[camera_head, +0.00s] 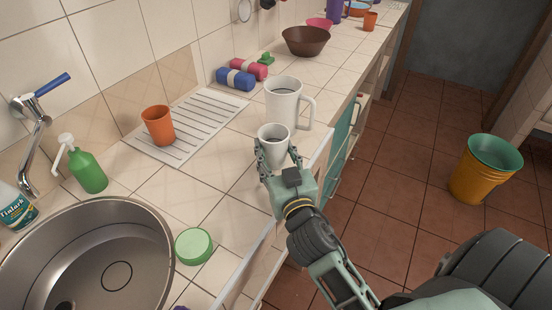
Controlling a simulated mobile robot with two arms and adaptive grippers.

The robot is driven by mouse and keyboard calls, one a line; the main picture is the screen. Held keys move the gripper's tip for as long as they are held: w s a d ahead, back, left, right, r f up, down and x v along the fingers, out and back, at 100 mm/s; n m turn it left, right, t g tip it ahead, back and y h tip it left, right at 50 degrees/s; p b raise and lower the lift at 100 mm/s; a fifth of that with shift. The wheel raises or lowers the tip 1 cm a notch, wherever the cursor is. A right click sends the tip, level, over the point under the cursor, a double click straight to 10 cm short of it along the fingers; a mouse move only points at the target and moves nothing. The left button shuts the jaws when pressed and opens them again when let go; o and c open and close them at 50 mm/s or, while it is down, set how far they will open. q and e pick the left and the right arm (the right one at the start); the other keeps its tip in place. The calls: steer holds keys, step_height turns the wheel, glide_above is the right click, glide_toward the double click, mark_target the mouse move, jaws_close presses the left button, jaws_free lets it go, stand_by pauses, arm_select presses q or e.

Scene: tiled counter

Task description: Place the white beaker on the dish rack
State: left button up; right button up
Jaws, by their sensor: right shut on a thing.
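The white beaker (273,138) is a small white cup near the counter's front edge. My right gripper (278,160) has its fingers on either side of the beaker and is shut on it. The beaker looks upright; I cannot tell whether its base touches the counter. The dish rack (203,107) is a flat white slatted tray on the counter, to the left of the gripper and against the wall. An orange cup (158,125) stands on its near left end. The rest of the rack is bare. My left gripper does not show.
A large white mug (284,104) stands just behind the beaker. A sink (85,262), green soap bottle (87,170) and round green item (194,246) are at the left. Blue and red rolls (236,79) and a brown bowl (306,41) are farther back. Tiles between beaker and rack are clear.

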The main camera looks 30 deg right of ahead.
steer(key=shift+f, duration=1)
steer(key=o, duration=1.6)
steer(key=shift+r, duration=0.1)
steer(key=shift+o, duration=0.2)
steer(key=shift+r, duration=0.1)
